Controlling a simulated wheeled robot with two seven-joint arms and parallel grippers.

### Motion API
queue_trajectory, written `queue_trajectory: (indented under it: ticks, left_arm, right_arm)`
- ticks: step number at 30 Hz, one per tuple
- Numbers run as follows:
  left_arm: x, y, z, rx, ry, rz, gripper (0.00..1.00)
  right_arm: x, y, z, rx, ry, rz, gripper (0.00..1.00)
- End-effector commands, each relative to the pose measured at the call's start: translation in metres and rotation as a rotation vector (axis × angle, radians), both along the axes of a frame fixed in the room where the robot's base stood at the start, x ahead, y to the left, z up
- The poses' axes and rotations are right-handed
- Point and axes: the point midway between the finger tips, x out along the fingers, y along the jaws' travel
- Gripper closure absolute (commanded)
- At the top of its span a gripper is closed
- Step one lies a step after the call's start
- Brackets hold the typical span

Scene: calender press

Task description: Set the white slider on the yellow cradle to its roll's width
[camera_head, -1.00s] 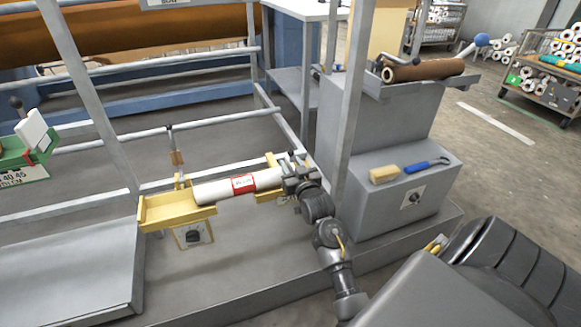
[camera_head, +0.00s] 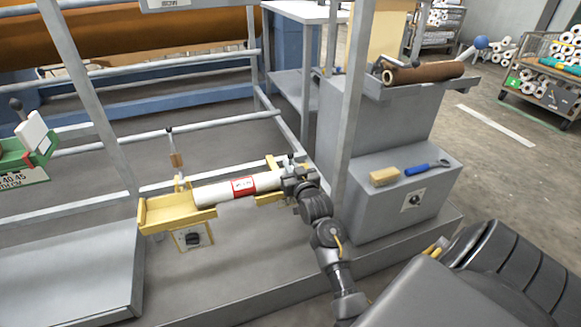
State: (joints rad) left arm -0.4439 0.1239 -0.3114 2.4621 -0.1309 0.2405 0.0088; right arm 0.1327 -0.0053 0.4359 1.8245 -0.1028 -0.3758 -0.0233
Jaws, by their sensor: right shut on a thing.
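The yellow cradle (camera_head: 168,214) stands low in the middle of the view, its left tray bare. A white roll (camera_head: 215,192) with a red and white label (camera_head: 244,187) lies across it, its right end reaching my right gripper. My right gripper (camera_head: 290,176) is at the roll's right end, by the cradle's right yellow part (camera_head: 268,198). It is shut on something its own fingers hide. I cannot tell the white slider there apart from the roll end. My left gripper is not in view.
A grey box (camera_head: 395,215) with a brush (camera_head: 384,176) and a blue-handled tool (camera_head: 428,168) stands right of my arm. A green cradle with a white plate (camera_head: 32,133) is at the far left. Rails run behind the roll.

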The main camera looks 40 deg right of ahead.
Motion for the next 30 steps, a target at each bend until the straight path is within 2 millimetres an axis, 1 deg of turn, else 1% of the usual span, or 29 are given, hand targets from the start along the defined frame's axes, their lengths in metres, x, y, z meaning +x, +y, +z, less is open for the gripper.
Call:
queue_trajectory:
  ticks: [19,30]
  left_arm:
    - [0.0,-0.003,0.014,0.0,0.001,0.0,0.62]
    - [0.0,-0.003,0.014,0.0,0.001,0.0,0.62]
  right_arm:
    - [0.011,0.032,0.0,0.003,0.001,0.003,1.0]
    - [0.012,0.035,-0.001,0.001,0.002,0.002,1.0]
